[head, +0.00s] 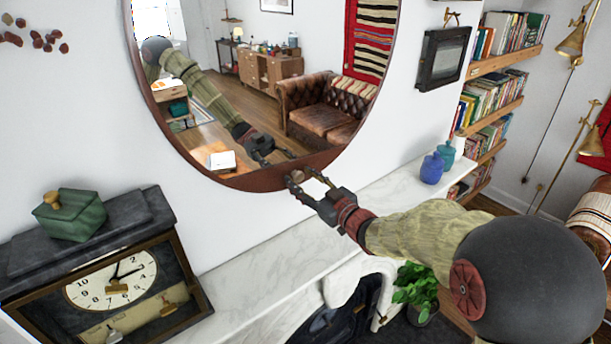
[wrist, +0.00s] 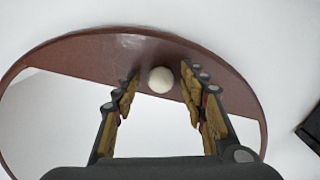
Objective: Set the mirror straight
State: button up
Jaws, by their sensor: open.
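The mirror (head: 250,181) is round or oval with a red-brown frame and hangs on the white wall above the mantel. Its top is out of view, and I cannot tell how far it is tilted. In the wrist view the frame (wrist: 75,60) fills much of the picture, with a pale round knob (wrist: 160,80) on its broad part. My gripper (head: 306,177) is at the mirror's lower edge, open. In the wrist view its fingers (wrist: 162,82) stand on either side of the knob, with gaps visible; I cannot tell their depth relative to it.
A marble mantel (head: 262,255) runs below. A black clock (head: 110,275) with a green box (head: 72,215) stands at the left end, and blue (head: 431,169) and teal (head: 446,153) jars stand at the right. A dark framed panel (head: 443,57) hangs right of the mirror.

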jog(key=shift+w+a, duration=0.35)
jog(key=shift+w, duration=0.2)
jog(key=c, duration=0.3)
jog(key=c, duration=0.8)
grip_shut()
